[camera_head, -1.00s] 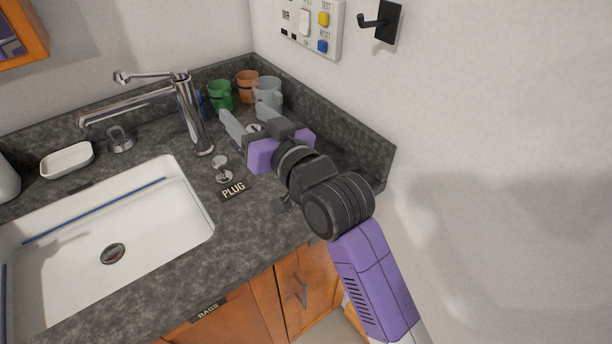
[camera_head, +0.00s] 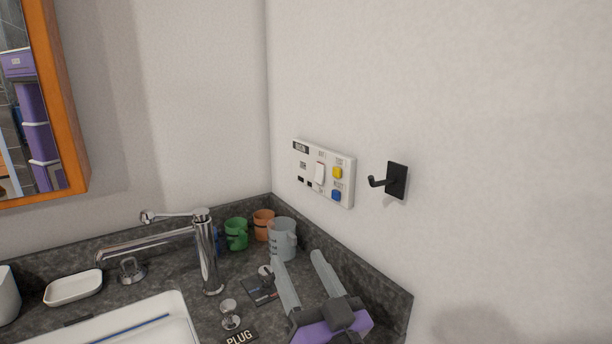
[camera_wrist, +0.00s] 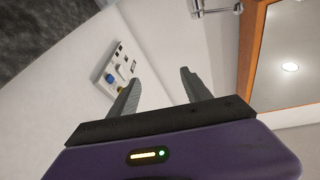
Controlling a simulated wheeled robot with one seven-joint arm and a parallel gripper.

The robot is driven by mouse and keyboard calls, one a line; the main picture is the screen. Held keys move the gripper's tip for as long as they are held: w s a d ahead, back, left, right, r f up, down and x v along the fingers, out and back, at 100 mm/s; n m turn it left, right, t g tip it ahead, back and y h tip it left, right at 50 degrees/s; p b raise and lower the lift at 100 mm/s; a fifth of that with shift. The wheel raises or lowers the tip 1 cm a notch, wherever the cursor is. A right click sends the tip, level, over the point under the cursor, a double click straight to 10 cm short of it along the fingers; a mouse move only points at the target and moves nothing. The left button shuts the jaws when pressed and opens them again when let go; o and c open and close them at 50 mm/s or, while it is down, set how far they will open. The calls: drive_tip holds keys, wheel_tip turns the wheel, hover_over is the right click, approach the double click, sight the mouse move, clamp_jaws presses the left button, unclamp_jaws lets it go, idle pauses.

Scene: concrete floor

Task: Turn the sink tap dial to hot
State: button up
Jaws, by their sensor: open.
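The chrome sink tap (camera_head: 207,255) stands behind the sink's right end, its spout reaching left and its lever on top; part of it shows at the top of the wrist view (camera_wrist: 218,9). A small round knob (camera_head: 265,271) with a dark plate (camera_head: 262,291) sits on the counter right of the tap; I cannot read any hot or cold marking. My gripper (camera_head: 297,259) is open and empty, right of this knob, its fingers pointing toward the back corner. The fingers (camera_wrist: 159,76) also show apart in the wrist view, with nothing between them.
A chrome knob (camera_head: 230,314) stands by the PLUG label (camera_head: 240,338). Green (camera_head: 236,234), orange (camera_head: 263,224) and grey (camera_head: 282,240) cups stand in the back corner. A switch panel (camera_head: 323,172) and black hook (camera_head: 396,180) are on the right wall. A soap dish (camera_head: 74,288) is left.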

drive_tip(key=s+d+f+m+h, duration=0.2)
drive_tip(key=s+d+f+h, duration=0.1)
drive_tip(key=s+d+f, duration=0.5)
drive_tip(key=s+d+f+m+h, duration=0.2)
drive_tip(key=s+d+f+h, duration=0.25)
drive_tip(key=s, duration=0.55)
drive_tip(key=s+d+f+g, duration=0.2)
drive_tip(key=s+d+f, duration=0.1)
drive_tip(key=s, duration=0.8)
drive_tip(key=s+d+f+n+g+h, duration=0.1)
drive_tip(key=s+d+f, duration=0.3)
drive_tip(key=s, duration=0.8)
drive_tip(key=shift+s+d+g, duration=0.3)
drive_tip(key=shift+d+g, duration=0.35)
drive_tip(key=shift+g, duration=0.25)
